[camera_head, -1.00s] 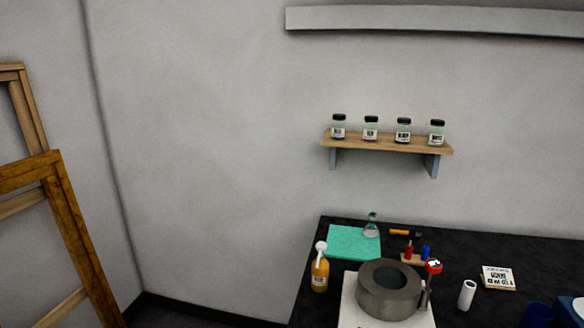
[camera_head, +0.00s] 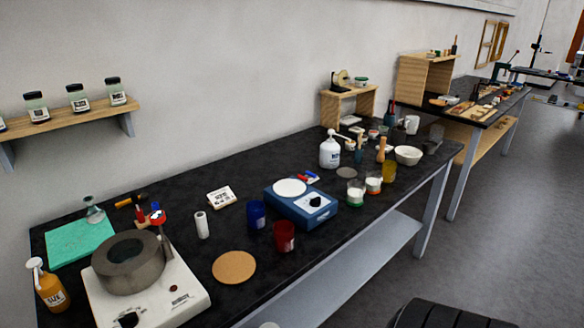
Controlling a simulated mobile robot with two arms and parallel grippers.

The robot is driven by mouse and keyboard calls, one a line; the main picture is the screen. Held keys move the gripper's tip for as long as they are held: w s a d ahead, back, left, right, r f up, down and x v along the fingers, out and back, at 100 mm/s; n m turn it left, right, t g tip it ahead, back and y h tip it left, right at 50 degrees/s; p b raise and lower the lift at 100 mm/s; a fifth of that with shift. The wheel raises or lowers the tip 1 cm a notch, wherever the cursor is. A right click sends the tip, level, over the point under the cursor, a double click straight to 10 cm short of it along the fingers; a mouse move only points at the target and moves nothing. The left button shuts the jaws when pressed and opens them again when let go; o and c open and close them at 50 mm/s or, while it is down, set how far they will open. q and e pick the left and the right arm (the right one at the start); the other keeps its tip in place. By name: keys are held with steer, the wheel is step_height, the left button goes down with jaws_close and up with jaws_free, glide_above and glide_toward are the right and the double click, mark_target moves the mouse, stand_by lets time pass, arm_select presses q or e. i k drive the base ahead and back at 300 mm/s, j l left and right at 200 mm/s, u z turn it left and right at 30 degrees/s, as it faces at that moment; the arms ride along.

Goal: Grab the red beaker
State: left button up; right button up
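The red beaker (camera_head: 284,236) stands upright near the front edge of the black workbench (camera_head: 170,200). Neither of my grippers shows in the head view.
A cork mat (camera_head: 234,267), a grey pot on a white hotplate (camera_head: 150,290) and a blue device (camera_head: 300,204) surround the beaker. A white bottle (camera_head: 330,150), several jars and a bowl (camera_head: 408,155) stand farther right.

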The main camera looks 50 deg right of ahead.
mark_target(283, 231)
steer(key=z, duration=1.55)
